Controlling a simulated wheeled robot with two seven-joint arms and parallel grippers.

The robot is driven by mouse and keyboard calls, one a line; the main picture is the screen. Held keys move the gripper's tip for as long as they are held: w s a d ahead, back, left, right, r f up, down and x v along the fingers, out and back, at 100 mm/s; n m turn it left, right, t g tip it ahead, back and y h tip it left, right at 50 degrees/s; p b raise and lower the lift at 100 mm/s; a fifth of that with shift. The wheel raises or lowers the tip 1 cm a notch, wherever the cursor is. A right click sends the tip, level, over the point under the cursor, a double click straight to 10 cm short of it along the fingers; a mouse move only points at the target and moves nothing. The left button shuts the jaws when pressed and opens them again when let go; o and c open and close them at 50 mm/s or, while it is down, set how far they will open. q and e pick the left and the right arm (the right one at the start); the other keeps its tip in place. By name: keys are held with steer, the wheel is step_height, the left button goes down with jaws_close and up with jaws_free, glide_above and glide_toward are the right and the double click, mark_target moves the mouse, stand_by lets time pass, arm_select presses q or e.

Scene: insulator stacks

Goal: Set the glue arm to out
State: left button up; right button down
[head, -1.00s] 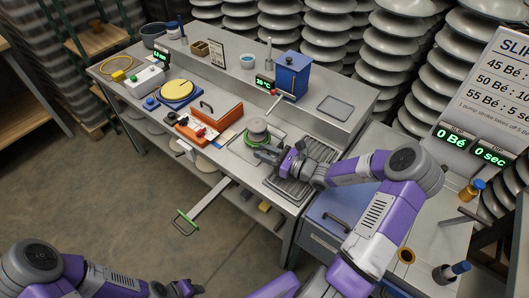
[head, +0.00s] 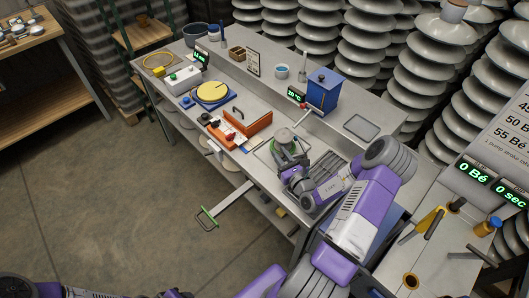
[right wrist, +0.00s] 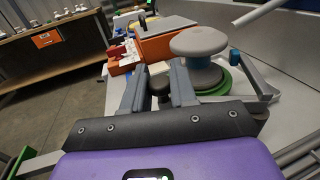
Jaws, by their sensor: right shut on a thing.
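A blue box (head: 322,90) stands at the back of the bench. A pale arm with a red knob (head: 300,104) reaches from its front; this looks like the glue arm, and its pale bar shows in the right wrist view (right wrist: 262,10). My right gripper (head: 284,160) is at the grey insulator piece (head: 285,136) on its green-rimmed base. In the right wrist view its fingers (right wrist: 158,82) are shut on a small dark knob (right wrist: 159,86) beside that base. The knob is mostly hidden. My left gripper (head: 178,294) barely shows at the bottom edge; its jaws cannot be made out.
An orange box (head: 247,128) and a yellow round plate (head: 213,91) are on the bench left of the gripper. A green-handled bar (head: 208,218) juts from the bench front. A grey tray (head: 361,127) lies at the right. Open floor is at left.

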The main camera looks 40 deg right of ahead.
stand_by(0.3)
steer(key=c, duration=1)
jaws_free()
steer(key=s, duration=0.2)
steer(key=s+a, duration=0.1)
steer(key=s, duration=0.4)
steer(key=shift+s+a+p, duration=0.15)
steer(key=shift+a+p, duration=0.15)
steer(key=shift+p, duration=0.05)
